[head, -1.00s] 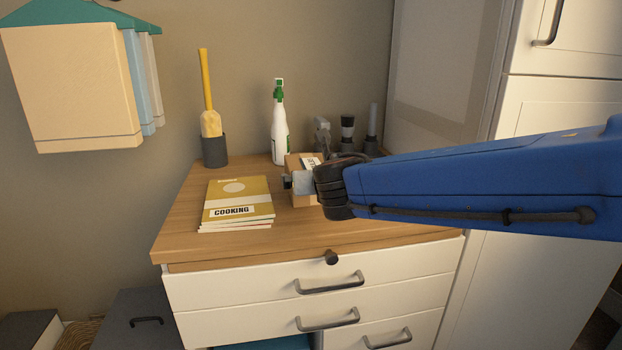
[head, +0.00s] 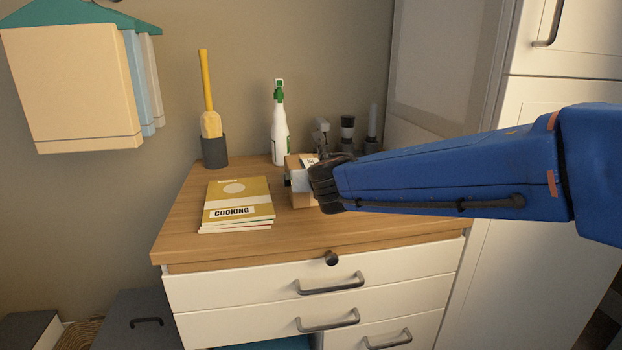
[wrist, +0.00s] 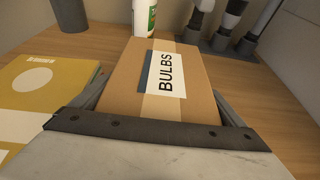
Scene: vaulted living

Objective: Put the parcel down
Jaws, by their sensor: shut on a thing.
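The parcel is a brown cardboard box (wrist: 193,100) with pale tape and a white label reading "BULBS". In the head view the parcel (head: 301,199) is partly hidden behind my gripper and arm. It is at the wooden top (head: 223,245) of the drawer unit, right of the books. My gripper (wrist: 160,108) has a finger along each side of the box and is shut on it. In the head view my gripper (head: 298,181) is low over the top. I cannot tell whether the parcel's underside touches the wood.
A stack of books (head: 237,203), the upper one marked "COOKING", lies left of the parcel. A white spray bottle (head: 279,138) and a dark holder with a yellow-handled brush (head: 214,150) stand behind. Dark-based items (head: 347,133) stand back right. The front strip of wood is clear.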

